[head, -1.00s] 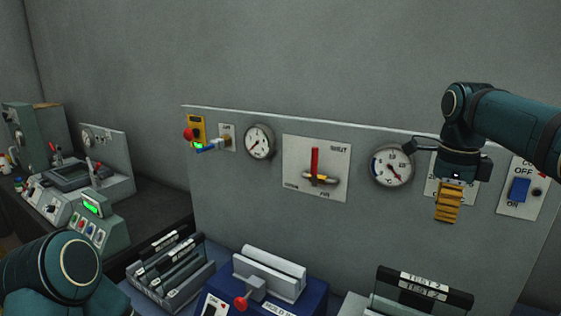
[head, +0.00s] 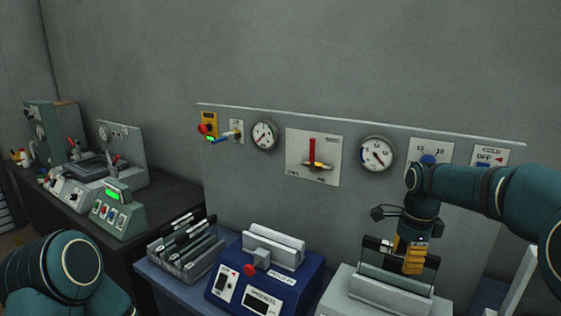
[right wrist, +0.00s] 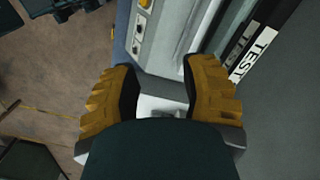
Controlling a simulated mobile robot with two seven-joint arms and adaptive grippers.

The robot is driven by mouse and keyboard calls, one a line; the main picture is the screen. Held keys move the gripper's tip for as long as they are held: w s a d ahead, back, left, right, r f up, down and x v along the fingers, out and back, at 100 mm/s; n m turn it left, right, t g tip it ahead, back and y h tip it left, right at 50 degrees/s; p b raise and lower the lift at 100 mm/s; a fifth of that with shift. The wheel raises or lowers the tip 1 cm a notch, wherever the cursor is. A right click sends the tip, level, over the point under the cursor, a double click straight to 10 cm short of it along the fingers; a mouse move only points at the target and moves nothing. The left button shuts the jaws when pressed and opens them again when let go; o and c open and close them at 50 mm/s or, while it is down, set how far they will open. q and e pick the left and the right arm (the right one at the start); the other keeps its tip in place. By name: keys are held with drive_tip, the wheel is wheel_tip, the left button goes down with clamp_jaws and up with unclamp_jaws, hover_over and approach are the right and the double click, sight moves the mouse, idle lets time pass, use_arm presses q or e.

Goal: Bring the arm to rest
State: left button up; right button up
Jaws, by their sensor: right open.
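My right arm (head: 470,185) comes in from the right in the head view. Its right gripper (head: 411,270) hangs with yellow fingers pointing down, in front of the panel and over a light grey machine (head: 350,304). In the right wrist view the right gripper (right wrist: 163,95) is open, its two yellow fingers apart. I see nothing held between them; a pale surface shows beyond. Whether the fingertips touch the machine I cannot tell. A joint of my left arm (head: 75,265) shows at the lower left; my left gripper is out of view.
A grey panel (head: 345,215) behind carries two gauges, a red lever (head: 312,150) and switches. A blue machine (head: 235,262) and a rack of dark-handled pieces (head: 185,250) stand left of the gripper. Black-and-white TEST labels (right wrist: 245,60) lie close right of the fingers.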

drive_tip(key=s+a+f+n+y, duration=0.1)
drive_tip(key=s+a+f+n, duration=0.2)
drive_tip(key=f, duration=0.6)
drive_tip(key=s+a+f+n, duration=0.2)
drive_tip(key=f+n, duration=0.1)
drive_tip(key=f, duration=0.6)
drive_tip(key=s+a+f+n+y, duration=0.1)
drive_tip(key=s+a+f+n, duration=0.15)
drive_tip(key=f, duration=0.65)
drive_tip(key=s+a+f+n, duration=0.2)
drive_tip(key=s+a+f, duration=0.15)
drive_tip(key=s, duration=0.35)
drive_tip(key=s+a+f+n+y, duration=0.1)
drive_tip(key=s+a+f+n, duration=0.15)
drive_tip(key=s+f, duration=0.35)
drive_tip(key=s+a+f+n, duration=0.3)
drive_tip(key=s, duration=0.5)
use_arm(q)
wheel_tip(320, 180, down, 11)
drive_tip(key=s+b, duration=0.1)
drive_tip(key=b, duration=0.9)
drive_tip(key=shift+d+r, duration=0.15)
drive_tip(key=shift+d, duration=0.15)
use_arm(e)
drive_tip(key=w+a+f+n+t, duration=0.1)
drive_tip(key=w+f+t, duration=0.1)
drive_tip(key=w+f, duration=0.2)
drive_tip(key=w, duration=0.3)
drive_tip(key=shift+a+f, duration=0.15)
drive_tip(key=shift+a, duration=0.15)
